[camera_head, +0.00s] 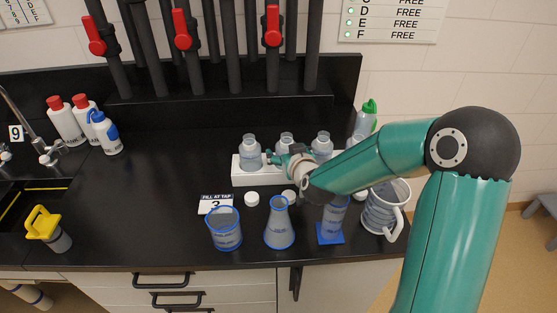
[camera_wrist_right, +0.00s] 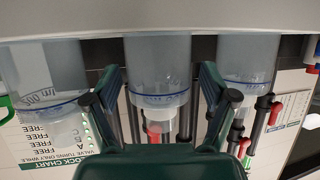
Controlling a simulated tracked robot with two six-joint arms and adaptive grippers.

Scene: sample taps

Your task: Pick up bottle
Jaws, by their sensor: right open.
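Several clear bottles stand in a row in a white rack (camera_head: 245,180) on the black bench: a left bottle (camera_head: 250,153), a middle bottle (camera_head: 286,139) and a right bottle (camera_head: 322,147). My right gripper (camera_head: 279,160) is at the front of the row, by the middle bottle, and hides its lower part. In the right wrist view, which looks upside down, the open fingers of the right gripper (camera_wrist_right: 161,84) lie on either side of the middle bottle (camera_wrist_right: 160,68). I cannot tell whether they touch it. My left gripper is not in view.
In front stand a beaker (camera_head: 225,230), a conical flask (camera_head: 279,228), a cylinder on a blue base (camera_head: 331,235) and a jug (camera_head: 381,214). A white cap (camera_head: 252,198) and a "fill at tap 3" sign (camera_head: 216,204) lie nearby. Red-handled pipes (camera_head: 273,26) rise behind.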

